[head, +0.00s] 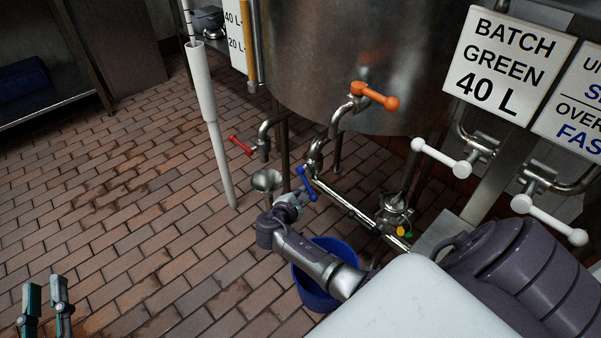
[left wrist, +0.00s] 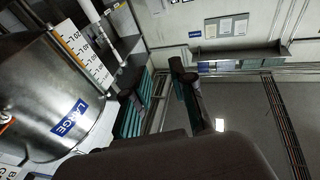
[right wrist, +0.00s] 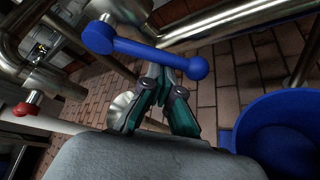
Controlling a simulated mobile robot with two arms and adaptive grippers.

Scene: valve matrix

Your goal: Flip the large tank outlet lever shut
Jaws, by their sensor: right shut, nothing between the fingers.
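The steel tank (head: 350,60) shows in the head view, and a tank labelled LARGE (left wrist: 65,118) shows in the left wrist view. An orange lever (head: 376,96) is on a pipe at the tank's lower side and points right. A blue lever (head: 306,184) is on the lower pipework; it also spans the right wrist view (right wrist: 145,50). My right gripper (right wrist: 160,78) is shut and empty, its fingertips close to the blue lever; contact is unclear. My left gripper (head: 45,290) is open and empty at the lower left, away from the valves.
A red lever (head: 241,145) is left of the pipes, with a funnel (head: 267,181) below it. White levers (head: 441,157) are at the right. A blue bucket (head: 318,290) stands under my right arm. A white upright pipe (head: 212,120) stands left; open brick floor lies beyond.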

